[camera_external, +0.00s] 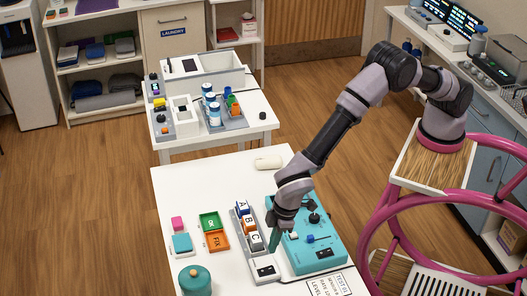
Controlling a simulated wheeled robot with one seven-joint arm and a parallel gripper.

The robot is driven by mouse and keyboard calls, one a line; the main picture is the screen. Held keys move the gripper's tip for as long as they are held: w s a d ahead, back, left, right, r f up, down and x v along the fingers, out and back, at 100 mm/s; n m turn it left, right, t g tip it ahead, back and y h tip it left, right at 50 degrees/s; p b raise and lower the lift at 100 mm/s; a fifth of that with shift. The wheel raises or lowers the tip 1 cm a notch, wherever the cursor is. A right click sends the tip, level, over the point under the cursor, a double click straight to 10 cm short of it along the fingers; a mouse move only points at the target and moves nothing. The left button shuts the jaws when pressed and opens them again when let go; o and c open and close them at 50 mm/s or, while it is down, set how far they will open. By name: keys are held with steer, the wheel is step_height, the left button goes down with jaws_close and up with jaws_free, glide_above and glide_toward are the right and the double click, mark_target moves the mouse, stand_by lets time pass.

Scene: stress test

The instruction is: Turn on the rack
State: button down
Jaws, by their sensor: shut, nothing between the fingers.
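A narrow grey rack (237,226) stands on the white table, holding blocks marked A, B and C (254,241) in a row. A small white box with a black switch panel (265,270) sits at the rack's near end; its switch setting is too small to read. My gripper (274,246) points down with its teal fingers shut and empty. In the picture it is just right of block C and above the white switch box, by the left edge of a teal control box (318,252). I cannot tell whether the fingertips touch anything.
The teal box carries a black knob and small switches. Left of the rack are a green tray (210,222), an orange FIX tray (216,241), pink and teal blocks and a teal lidded jar (195,280). A white cylinder (268,162) lies behind. A printed sheet (330,287) is in front.

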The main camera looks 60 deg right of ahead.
mark_target(270, 269)
steer(key=x, duration=0.6)
steer(key=shift+s+d+f, duration=0.2)
steer(key=shift+s+d, duration=0.1)
steer(key=shift+f, duration=0.7)
steer(key=shift+s+d, duration=0.1)
steer(key=shift+s+d+f, duration=0.1)
steer(key=shift+f, duration=0.25)
steer(key=shift+w+a+r, duration=0.35)
steer(key=shift+w+a, duration=0.2)
steer(key=shift+r, duration=0.1)
